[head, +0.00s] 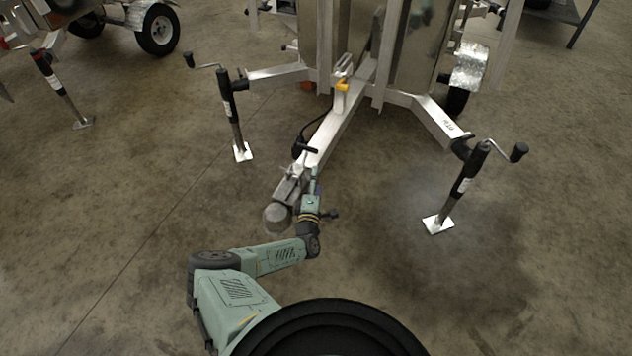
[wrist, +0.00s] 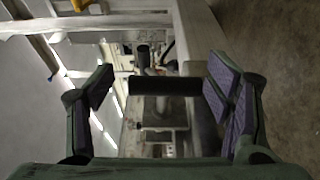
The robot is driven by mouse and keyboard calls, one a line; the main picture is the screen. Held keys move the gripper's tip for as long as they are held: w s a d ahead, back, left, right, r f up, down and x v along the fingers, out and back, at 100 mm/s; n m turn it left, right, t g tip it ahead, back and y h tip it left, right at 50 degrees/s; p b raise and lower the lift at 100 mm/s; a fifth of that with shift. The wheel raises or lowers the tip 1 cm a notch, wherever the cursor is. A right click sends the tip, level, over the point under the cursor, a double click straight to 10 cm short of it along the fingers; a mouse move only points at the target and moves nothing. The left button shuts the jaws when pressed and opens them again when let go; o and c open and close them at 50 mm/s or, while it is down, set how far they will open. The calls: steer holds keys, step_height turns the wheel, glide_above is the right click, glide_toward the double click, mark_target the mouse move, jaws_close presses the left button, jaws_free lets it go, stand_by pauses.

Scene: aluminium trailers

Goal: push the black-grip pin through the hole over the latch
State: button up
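The black-grip pin (head: 305,149) shows in the head view at the trailer's coupler. In the wrist view its black grip (wrist: 165,86) lies crosswise between my fingers, its right end close to the right pad and a gap at its left. My gripper (wrist: 160,78) is open there. In the head view my gripper (head: 315,186) is beside the coupler and too small to judge. The metal coupler with its latch (head: 290,186) is at the front of the tongue; its metal (wrist: 160,125) also shows in the wrist view. I cannot make out the hole or the pin's shaft.
The trailer tongue (head: 342,120) runs back from the coupler. Crank jacks stand on the floor at the left (head: 232,115) and right (head: 465,185). Another trailer's wheel (head: 157,31) is at the far left. The concrete floor around the coupler is mostly clear.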

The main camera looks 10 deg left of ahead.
steer(key=shift+o, duration=1.3)
steer(key=s, duration=1.2)
